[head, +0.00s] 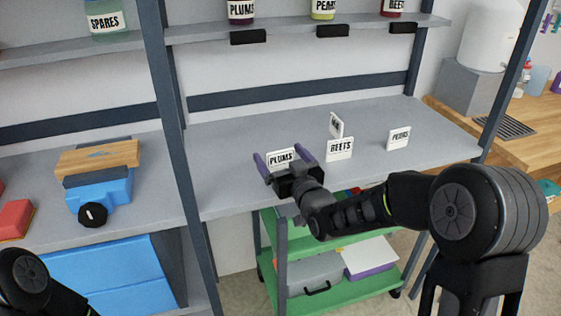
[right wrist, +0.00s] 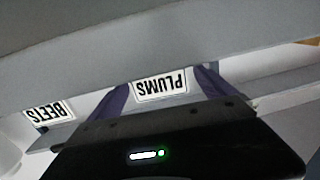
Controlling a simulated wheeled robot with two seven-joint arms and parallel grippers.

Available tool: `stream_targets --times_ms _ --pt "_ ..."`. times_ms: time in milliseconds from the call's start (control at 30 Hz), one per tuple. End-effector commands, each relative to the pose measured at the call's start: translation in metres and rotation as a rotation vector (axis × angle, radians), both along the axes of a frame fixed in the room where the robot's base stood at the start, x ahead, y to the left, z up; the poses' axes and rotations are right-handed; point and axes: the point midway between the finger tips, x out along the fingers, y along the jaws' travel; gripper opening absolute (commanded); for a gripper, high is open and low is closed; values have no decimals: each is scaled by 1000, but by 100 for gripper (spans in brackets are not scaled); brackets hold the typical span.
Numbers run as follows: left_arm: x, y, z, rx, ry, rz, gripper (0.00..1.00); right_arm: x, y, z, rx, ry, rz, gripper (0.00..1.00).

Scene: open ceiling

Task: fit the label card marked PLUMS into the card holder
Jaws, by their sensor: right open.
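The white PLUMS card (head: 281,157) stands on the grey worktop (head: 235,145). My right gripper (head: 284,160) is open, its two purple fingers on either side of that card. In the right wrist view the PLUMS card (right wrist: 161,86) shows upside down between the spread fingers (right wrist: 160,92); I cannot tell whether either one touches it. Three black card holders are on the upper shelf's front edge; the left holder (head: 248,37) is below the PLUMS jar (head: 241,11) and holds no visible card. My left gripper is out of view; only a left arm link shows at bottom left.
Other holders (head: 333,31) (head: 403,27) are along the shelf edge. A dark upright post (head: 172,120) rises left of the worktop. A green cart (head: 335,255) stands below.

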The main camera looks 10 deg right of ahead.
Motion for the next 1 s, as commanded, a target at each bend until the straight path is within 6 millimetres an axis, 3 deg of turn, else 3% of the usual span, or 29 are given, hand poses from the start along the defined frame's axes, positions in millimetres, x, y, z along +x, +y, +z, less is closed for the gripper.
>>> stream_targets --times_ms 200,1000 --pt "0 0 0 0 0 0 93 0 0 0 0 0 0 92" --pt "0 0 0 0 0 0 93 0 0 0 0 -1 0 29"
